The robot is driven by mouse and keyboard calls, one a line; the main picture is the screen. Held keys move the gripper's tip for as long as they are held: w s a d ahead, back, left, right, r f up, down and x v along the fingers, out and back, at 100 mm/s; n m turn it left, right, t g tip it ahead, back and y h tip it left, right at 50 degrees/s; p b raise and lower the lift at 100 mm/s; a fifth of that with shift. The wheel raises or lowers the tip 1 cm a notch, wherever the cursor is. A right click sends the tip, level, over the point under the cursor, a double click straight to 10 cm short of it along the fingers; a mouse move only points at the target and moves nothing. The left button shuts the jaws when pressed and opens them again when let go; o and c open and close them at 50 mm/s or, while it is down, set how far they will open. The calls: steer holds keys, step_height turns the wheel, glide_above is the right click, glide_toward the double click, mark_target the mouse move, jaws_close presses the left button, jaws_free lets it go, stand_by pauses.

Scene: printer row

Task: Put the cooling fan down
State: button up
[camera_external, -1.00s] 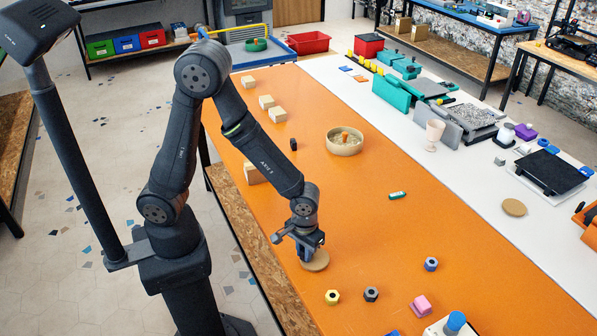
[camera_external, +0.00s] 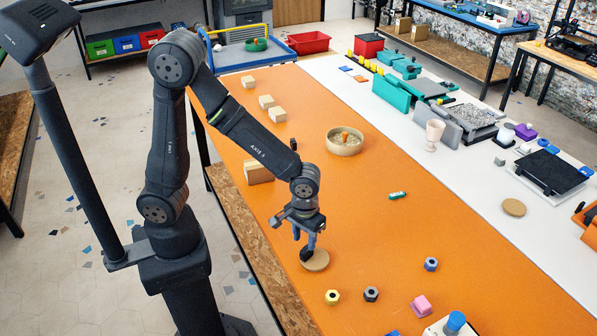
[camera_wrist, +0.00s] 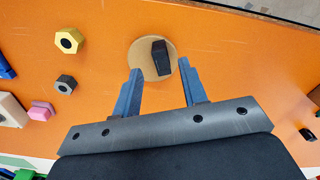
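The cooling fan looks like a small black block (camera_wrist: 160,58). It stands on a round tan disc (camera_wrist: 141,52), a little right of the disc's middle in the wrist view. In the external view the fan (camera_external: 306,255) is on the left part of the disc (camera_external: 319,262), just below my gripper. My gripper (camera_external: 306,239) is open, with its blue fingers pointing down.
A yellow nut (camera_external: 332,297), a dark nut (camera_external: 371,294), a blue nut (camera_external: 431,264) and a pink block (camera_external: 421,306) lie nearby on the orange table (camera_external: 380,240). A beige bowl (camera_external: 344,148) and wooden blocks (camera_external: 258,172) are farther back.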

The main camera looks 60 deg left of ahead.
mark_target(304, 250)
step_height(304, 250, up, 6)
steer(key=shift+f, duration=0.1)
stand_by(0.4)
steer(key=shift+f, duration=5.45)
